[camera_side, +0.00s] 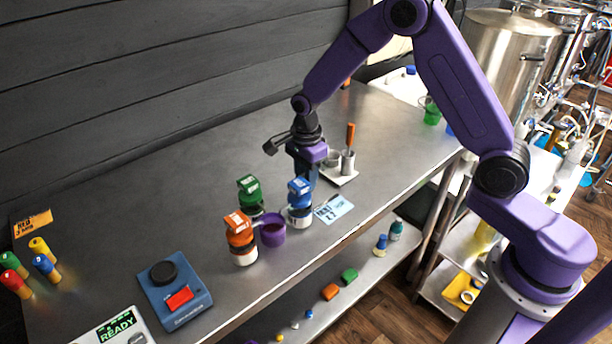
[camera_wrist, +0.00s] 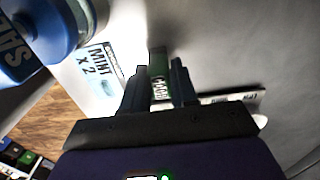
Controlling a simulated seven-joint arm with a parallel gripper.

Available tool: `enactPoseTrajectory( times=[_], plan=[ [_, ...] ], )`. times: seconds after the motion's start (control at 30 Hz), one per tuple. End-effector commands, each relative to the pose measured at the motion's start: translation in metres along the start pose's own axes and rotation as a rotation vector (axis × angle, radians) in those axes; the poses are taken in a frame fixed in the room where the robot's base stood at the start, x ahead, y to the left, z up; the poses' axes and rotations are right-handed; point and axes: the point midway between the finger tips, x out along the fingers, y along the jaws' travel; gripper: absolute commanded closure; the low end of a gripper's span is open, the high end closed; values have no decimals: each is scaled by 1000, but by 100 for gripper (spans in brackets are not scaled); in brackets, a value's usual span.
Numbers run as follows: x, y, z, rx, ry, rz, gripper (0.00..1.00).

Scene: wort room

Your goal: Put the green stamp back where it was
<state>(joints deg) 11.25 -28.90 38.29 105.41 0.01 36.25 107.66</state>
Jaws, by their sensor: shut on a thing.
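My gripper (camera_wrist: 160,82) is shut on a narrow green piece (camera_wrist: 158,66) with pale lettering, upright between the fingers in the wrist view. I cannot tell for sure whether it is the green stamp. In the side view my gripper (camera_side: 308,172) is low over the bench, just behind the blue-lidded jar (camera_side: 299,190), and the held piece cannot be made out.
A "MINT x2" card (camera_side: 333,208) lies beside the jar. Green-lidded (camera_side: 249,188) and orange-lidded (camera_side: 239,228) jars and a purple cup (camera_side: 272,231) stand close by. A small tray (camera_side: 342,180) holds grey cups behind the gripper. A blue device (camera_side: 176,292) sits front left. The bench's middle left is clear.

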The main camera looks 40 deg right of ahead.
Motion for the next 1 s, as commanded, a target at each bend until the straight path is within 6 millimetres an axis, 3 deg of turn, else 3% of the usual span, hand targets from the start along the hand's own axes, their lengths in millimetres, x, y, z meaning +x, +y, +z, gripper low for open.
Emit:
enactPoseTrajectory(
  times=[0.23, 0.27, 0.33, 0.73, 1.0],
  plan=[
    [3, 0, 0, 0, 0, 1, 92],
    [3, 0, 0, 0, 0, 1, 69],
    [3, 0, 0, 0, 0, 0, 47],
    [-3, 0, 0, 0, 0, -1, 47],
    [-48, -2, 1, 0, -2, -7, 47]
  ],
)
